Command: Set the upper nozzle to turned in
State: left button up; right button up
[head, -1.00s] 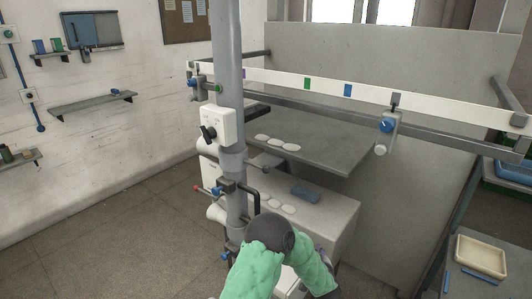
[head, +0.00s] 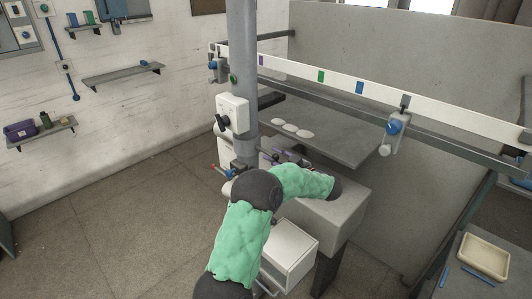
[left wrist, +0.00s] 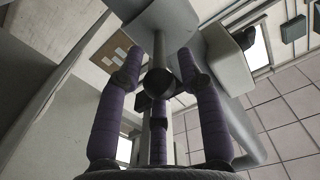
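The upper nozzle (head: 240,165) appears to be the small blue and dark fitting clamped on the grey upright column (head: 243,60), below the white box with a black knob. Its turn is too small to read in the head view. My left gripper (head: 280,156) is just right of it, its purple fingers partly hidden behind my forearm. My right gripper is out of view.
A white box with a black knob (head: 232,113) sits on the column above. A white rail (head: 300,70) with coloured marks runs right. A grey shelf (head: 340,140) with white discs lies behind my forearm. Floor at left (head: 110,220) is free.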

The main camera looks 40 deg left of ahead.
aim_at(266, 153)
pick_arm(q)
jog(key=shift+w+a, duration=0.15)
jog(key=shift+a, duration=0.95)
jog(key=shift+w+a, duration=0.1)
jog(key=shift+a, duration=1)
grip_shut()
